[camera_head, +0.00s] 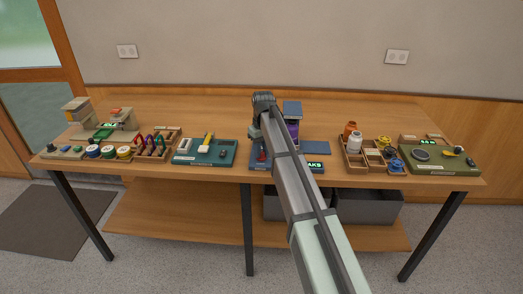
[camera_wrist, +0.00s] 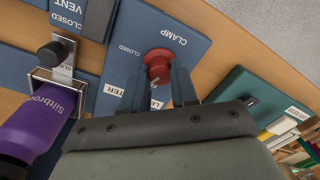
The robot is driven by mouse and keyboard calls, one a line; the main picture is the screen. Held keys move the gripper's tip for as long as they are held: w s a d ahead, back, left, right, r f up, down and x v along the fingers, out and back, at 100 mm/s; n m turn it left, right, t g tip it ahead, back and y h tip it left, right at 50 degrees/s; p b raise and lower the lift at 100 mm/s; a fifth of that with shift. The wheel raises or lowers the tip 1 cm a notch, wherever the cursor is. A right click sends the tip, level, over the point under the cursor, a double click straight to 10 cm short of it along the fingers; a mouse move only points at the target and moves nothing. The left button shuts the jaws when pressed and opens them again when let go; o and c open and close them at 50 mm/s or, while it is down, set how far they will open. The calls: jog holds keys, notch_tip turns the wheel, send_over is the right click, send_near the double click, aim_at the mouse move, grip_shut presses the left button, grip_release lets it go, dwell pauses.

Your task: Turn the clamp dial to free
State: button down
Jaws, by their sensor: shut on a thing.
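The clamp dial is a red round knob (camera_wrist: 158,65) on a blue panel (camera_wrist: 190,22) lettered CLAMP, with CLOSED printed beside it. In the wrist view my gripper (camera_wrist: 160,84) has its two dark fingers on either side of the knob's lower part, shut on it. A pale pointer mark shows on the knob between the fingers. The other label near the fingers is partly hidden. In the head view my gripper and arm cover much of the panel; a red bit (camera_head: 261,156) of the dial shows just left of the arm.
A purple bottle lettered Siltbro (camera_wrist: 32,128) sits in a metal bracket (camera_wrist: 58,75) left of the dial. A teal board (camera_wrist: 250,105) lies to the right in the wrist view. In the head view, a wooden tray (camera_head: 350,160) and a green scale board (camera_head: 440,163) stand right of my arm.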

jog(key=n, duration=0.4)
jog(key=shift+w+n, duration=0.1)
jog(key=shift+n, duration=0.3)
jog(key=shift+a, duration=0.1)
dwell(0.3)
jog(key=c, duration=0.9)
grip_release()
jog(key=shift+o, duration=0.2)
jog(key=shift+r, duration=0.15)
notch_tip(320, 180, up, 14)
jog(key=shift+f, duration=0.2)
jog(key=shift+w, duration=0.1)
